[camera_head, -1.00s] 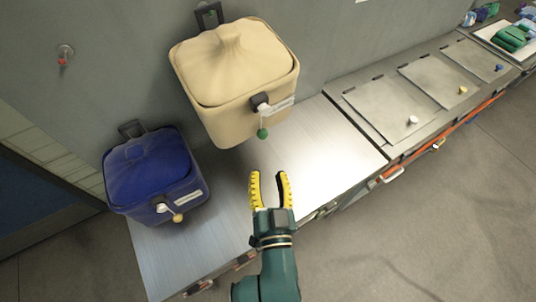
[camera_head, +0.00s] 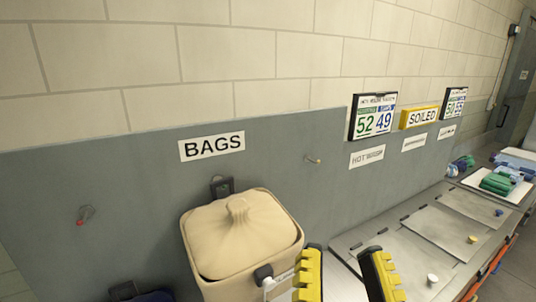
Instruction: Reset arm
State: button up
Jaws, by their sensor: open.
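My gripper (camera_head: 345,276) is at the bottom of the head view, with its two yellow ribbed fingers pointing up. The fingers are apart and nothing shows between them. The left finger overlaps the lower right edge of the beige bag (camera_head: 242,235) in the picture; I cannot tell whether they touch. The rest of my arm is below the frame. The beige bag hangs at the wall by a dark strap. Only the top edge of the blue bag (camera_head: 152,296) shows at the bottom left.
A "BAGS" sign (camera_head: 211,146) is on the grey wall panel (camera_head: 140,180).

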notch_tip(320, 180, up, 19)
jog(key=n+g+p, duration=0.1)
jog(key=p, duration=2)
jog(key=shift+a+f, duration=0.15)
jog(key=shift+f, duration=0.05)
